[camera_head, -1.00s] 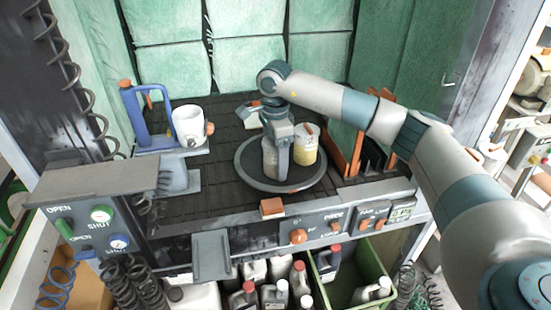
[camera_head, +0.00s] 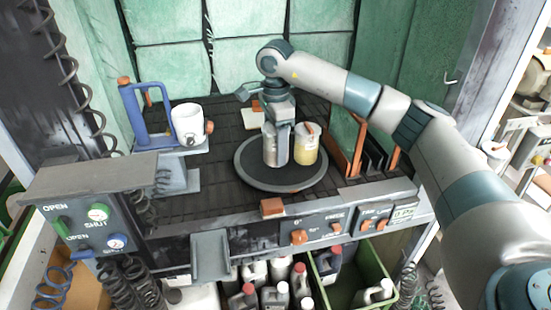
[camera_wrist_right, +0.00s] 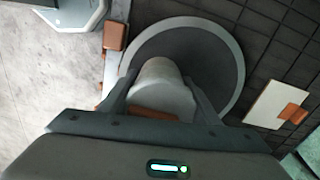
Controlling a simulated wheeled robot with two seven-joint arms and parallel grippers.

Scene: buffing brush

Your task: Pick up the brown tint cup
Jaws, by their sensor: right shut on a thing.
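My right gripper (camera_head: 277,147) is shut on a pale grey cup (camera_head: 269,154) over the round dark turntable (camera_head: 255,178). In the right wrist view the cup (camera_wrist_right: 160,80) sits between the two fingers (camera_wrist_right: 158,98), and a brown strip shows at its near end, matching the brown tint cup. Fingers hide part of it in the head view. It looks slightly raised, but the gap beneath is hard to judge. A second cup with yellow contents (camera_head: 306,150) stands close to its right on the turntable. My left gripper is not in view.
A white cup (camera_head: 188,122) stands on a grey stand at left, beside a blue frame (camera_head: 143,112). An orange-edged rack (camera_head: 360,150) stands to the right. A white card (camera_head: 252,119) lies behind the turntable. Green padding lines the back.

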